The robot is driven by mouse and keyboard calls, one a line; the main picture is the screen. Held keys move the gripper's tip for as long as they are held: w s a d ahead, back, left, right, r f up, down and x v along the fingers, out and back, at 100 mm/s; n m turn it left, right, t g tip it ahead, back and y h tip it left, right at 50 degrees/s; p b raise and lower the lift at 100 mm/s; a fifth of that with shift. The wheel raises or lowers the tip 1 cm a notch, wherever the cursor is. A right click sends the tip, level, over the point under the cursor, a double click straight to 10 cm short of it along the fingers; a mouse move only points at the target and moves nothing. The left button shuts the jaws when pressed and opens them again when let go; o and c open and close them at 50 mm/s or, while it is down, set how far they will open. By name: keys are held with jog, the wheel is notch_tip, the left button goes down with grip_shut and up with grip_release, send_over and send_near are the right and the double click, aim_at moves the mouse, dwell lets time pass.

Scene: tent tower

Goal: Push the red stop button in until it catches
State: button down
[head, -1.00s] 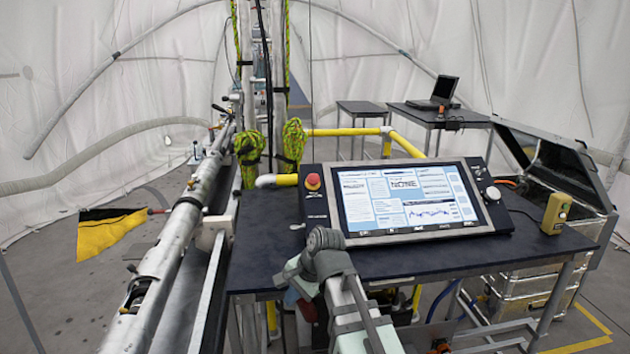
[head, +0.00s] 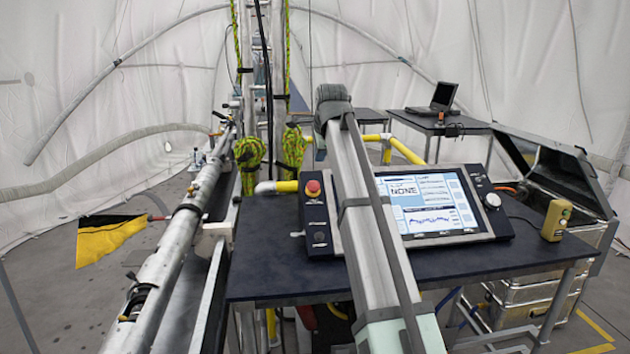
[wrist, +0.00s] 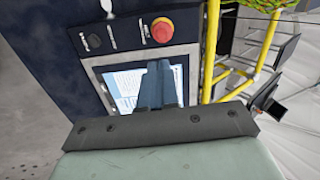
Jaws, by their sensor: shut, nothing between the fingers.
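The red stop button (head: 313,188) sits at the upper left corner of the control console (head: 322,215), left of its screen. In the wrist view the red button (wrist: 162,30) shows with a yellow collar around it. My gripper (wrist: 159,66) is shut and empty, its fingers seen over the screen (wrist: 125,88). The fingertips appear apart from the button, which lies beyond them in the picture. In the head view my arm crosses in front of the screen, and the gripper itself cannot be made out there.
A round dark knob (head: 319,238) is below the button on the same panel. The console stands on a dark table (head: 270,270). A yellow pipe (head: 275,187) runs close behind it. A yellow box (head: 556,220) stands at the table's right.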

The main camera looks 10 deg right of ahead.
aim_at(314, 185)
jog(key=shift+w+d+r, duration=0.1)
jog(key=shift+r, duration=0.1)
jog(key=x, duration=1.4)
dwell(0.3)
